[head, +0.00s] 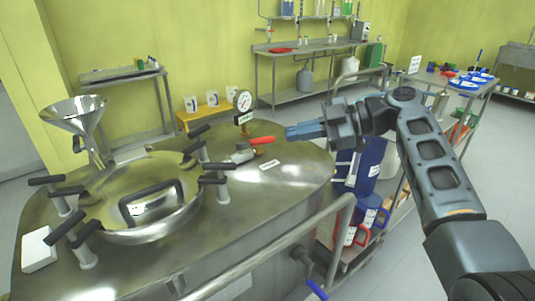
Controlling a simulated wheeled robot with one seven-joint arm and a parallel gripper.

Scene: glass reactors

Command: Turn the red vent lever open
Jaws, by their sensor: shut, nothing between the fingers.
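The red vent lever (262,141) is on a small metal valve (243,153) on top of the steel reactor lid (277,180). The lever points to the right, roughly level. A small label (269,165) lies on the lid in front of it. My gripper (290,132) is shut and empty, with its blue fingers pointing left toward the lever. In the picture the fingertips are just right of the lever's end. A narrow gap seems to show between them, but I cannot judge the depth.
A pressure gauge (243,101) stands behind the lever. A round hatch (150,200) with black-handled clamps and a steel funnel (75,115) is to the left. A metal rail (290,238) runs along the reactor's front. Blue containers (370,212) stand below my arm.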

